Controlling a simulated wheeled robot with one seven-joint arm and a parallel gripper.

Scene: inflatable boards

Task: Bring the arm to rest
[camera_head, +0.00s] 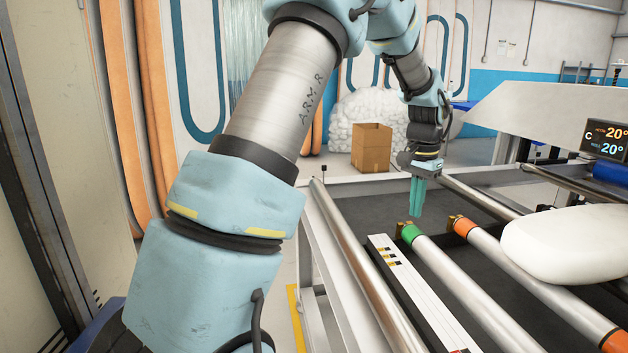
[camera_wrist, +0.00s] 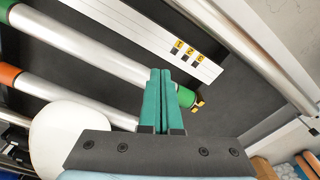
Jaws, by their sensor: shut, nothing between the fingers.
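My gripper (camera_head: 416,197) hangs from my bent arm, its teal fingers pointing down over the dark bed of the machine. The fingers are shut and empty. In the wrist view my gripper (camera_wrist: 160,75) shows its two teal fingers side by side, with the green-ended roller (camera_wrist: 186,97) just behind and beside them. In the head view the green roller end (camera_head: 410,234) is just below the fingertips; I see a small gap. My arm's large blue and metal links fill the left middle of the head view.
A roller with orange ends (camera_head: 465,227) and a white rounded object (camera_head: 570,245) lie to the right. A white numbered rail (camera_head: 415,298) and a bare metal roller (camera_head: 365,275) are at the front. A cardboard box (camera_head: 371,148) stands behind. A temperature display (camera_head: 605,142) is at the far right.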

